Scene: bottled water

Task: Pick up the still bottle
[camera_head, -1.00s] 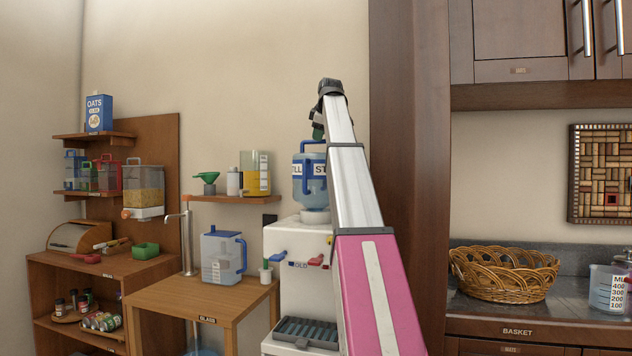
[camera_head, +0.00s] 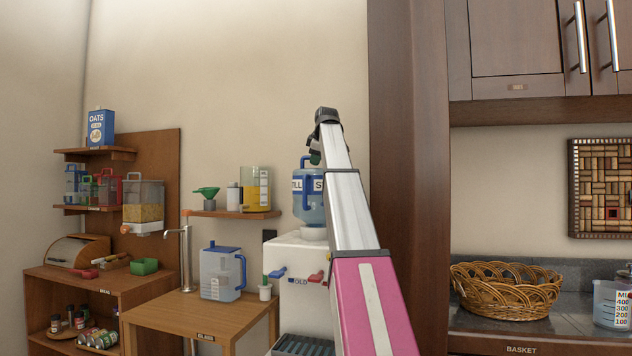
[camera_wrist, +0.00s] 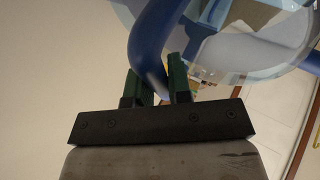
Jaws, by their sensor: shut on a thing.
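The still bottle (camera_head: 308,207) is a big blue see-through water jug with a blue handle and a white label. It stands upright on top of the white dispenser (camera_head: 300,258) in the head view, partly hidden by my arm. My gripper (camera_head: 316,158) is at the bottle's top, its fingers partly hidden there. In the wrist view, the green fingers of my gripper (camera_wrist: 160,86) are on either side of the blue handle (camera_wrist: 148,45), shut on it. The bottle's clear body (camera_wrist: 245,45) shows beyond.
A table (camera_head: 195,315) with a blue-lidded jug (camera_head: 221,275) stands left of the dispenser. A small shelf (camera_head: 235,214) with containers is above it. A dark wood column (camera_head: 410,180) rises to the right. A wicker basket (camera_head: 505,290) sits on the right counter.

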